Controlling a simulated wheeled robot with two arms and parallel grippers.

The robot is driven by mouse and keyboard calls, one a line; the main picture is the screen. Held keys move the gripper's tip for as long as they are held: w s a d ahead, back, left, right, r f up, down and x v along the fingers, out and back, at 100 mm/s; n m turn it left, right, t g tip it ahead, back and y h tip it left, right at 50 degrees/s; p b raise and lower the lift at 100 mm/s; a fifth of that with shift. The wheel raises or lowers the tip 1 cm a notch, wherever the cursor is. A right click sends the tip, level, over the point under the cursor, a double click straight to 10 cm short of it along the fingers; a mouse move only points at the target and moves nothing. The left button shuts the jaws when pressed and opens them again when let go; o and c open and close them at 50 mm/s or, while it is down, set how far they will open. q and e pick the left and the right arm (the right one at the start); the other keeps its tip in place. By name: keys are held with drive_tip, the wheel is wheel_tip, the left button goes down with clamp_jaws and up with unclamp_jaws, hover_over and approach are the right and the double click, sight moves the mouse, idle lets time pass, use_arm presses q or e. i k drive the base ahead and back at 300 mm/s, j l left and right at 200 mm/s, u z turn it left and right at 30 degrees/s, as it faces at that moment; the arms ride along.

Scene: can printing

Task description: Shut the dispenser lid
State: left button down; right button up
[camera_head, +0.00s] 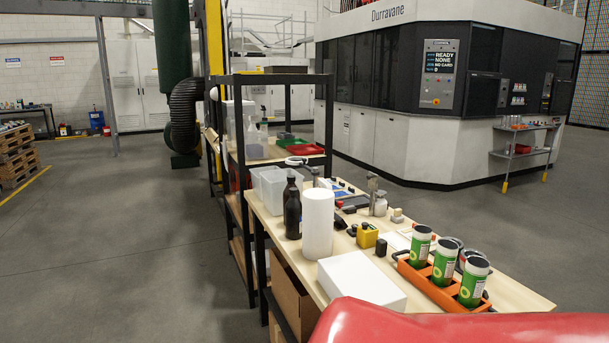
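No dispenser with a lid can be made out for sure in the head view. A plain white box (361,281) sits at the near left of the wooden workbench (522,292); I cannot tell whether it is the dispenser, and no raised lid shows on it. A white cylinder (318,226) and a dark brown bottle (292,213) stand behind it. A small white bottle (380,206) stands farther back. Neither of my grippers is in view. The near edge of the bench is hidden by a smooth red shape at the bottom.
An orange tray (417,279) with several green-and-white cans stands at the bench's right. A yellow-and-black device (367,236) sits mid-bench. Clear plastic bins (269,186) stand at the left end. A small cart (524,152) is by the large machine (390,100). Grey floor left is open.

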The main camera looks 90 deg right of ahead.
sight(373, 178)
drive_tip(key=i+l+z, duration=0.1)
drive_tip(key=z, duration=0.3)
drive_tip(key=i+z, duration=0.3)
drive_tip(key=z, duration=0.15)
drive_tip(key=i+j+z, duration=0.1)
drive_tip(key=z, duration=0.3)
drive_tip(key=i+z, duration=0.35)
drive_tip(key=i, duration=0.15)
drive_tip(key=i+z, duration=0.35)
drive_tip(key=i+j, duration=0.1)
drive_tip(key=i, duration=1.55)
